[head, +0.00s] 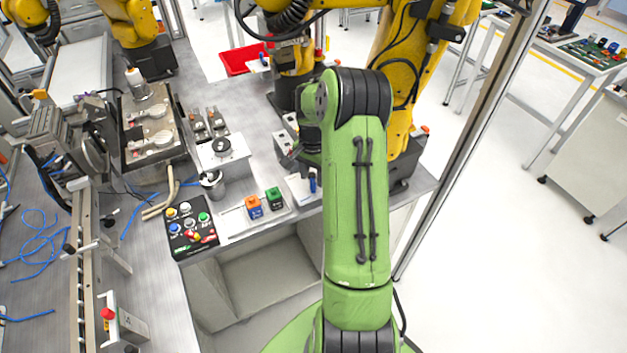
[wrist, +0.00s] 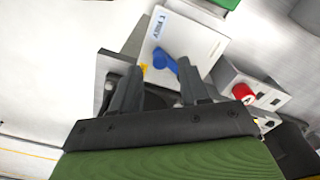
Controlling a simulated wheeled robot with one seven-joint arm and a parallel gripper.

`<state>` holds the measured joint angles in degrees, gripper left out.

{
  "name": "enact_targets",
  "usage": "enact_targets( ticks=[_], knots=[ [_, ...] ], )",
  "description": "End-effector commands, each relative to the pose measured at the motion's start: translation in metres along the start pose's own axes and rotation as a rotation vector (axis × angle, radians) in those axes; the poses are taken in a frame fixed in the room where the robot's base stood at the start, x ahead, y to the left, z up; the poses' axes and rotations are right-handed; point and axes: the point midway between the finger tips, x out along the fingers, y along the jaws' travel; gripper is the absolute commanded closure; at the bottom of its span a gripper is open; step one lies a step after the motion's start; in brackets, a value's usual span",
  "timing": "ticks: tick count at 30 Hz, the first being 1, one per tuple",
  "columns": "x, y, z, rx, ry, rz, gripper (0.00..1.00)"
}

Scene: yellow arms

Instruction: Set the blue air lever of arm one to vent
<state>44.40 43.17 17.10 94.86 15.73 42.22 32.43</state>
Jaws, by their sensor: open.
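The blue air lever (wrist: 165,60) sits on a white plate (wrist: 200,42) with small lettering, in the upper middle of the wrist view. A small yellow mark shows on the plate by the lever's left end. In the head view the blue lever (head: 312,183) shows at the table's front edge, just left of my green arm. My gripper (wrist: 157,72) is open and empty, its two dark fingers pointing at the plate. The right fingertip appears close to the lever's right end; I cannot tell whether they touch. In the head view my gripper (head: 296,162) is partly hidden by my arm.
A grey box with a red button (wrist: 242,91) stands right of the plate. In the head view, orange (head: 254,207) and green (head: 274,198) blocks sit on a tray left of the lever. A button panel (head: 191,228) is further left. Yellow robot arms (head: 397,60) stand behind.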

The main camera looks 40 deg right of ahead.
Motion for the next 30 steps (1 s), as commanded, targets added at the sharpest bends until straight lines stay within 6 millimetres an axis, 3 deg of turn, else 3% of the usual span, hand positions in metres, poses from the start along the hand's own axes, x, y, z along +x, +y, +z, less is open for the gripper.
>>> enact_targets(
  ticks=[4,13,22,30],
  knots=[
    [0.021,0.0,0.0,0.0,-0.001,0.0,0.55],
    [0.025,0.0,0.0,0.0,0.001,-0.001,0.55],
    [0.025,0.0,0.0,0.0,0.001,-0.001,1.0],
    [0.026,0.005,-0.005,-0.11,0.004,0.0,1.0]
  ],
)
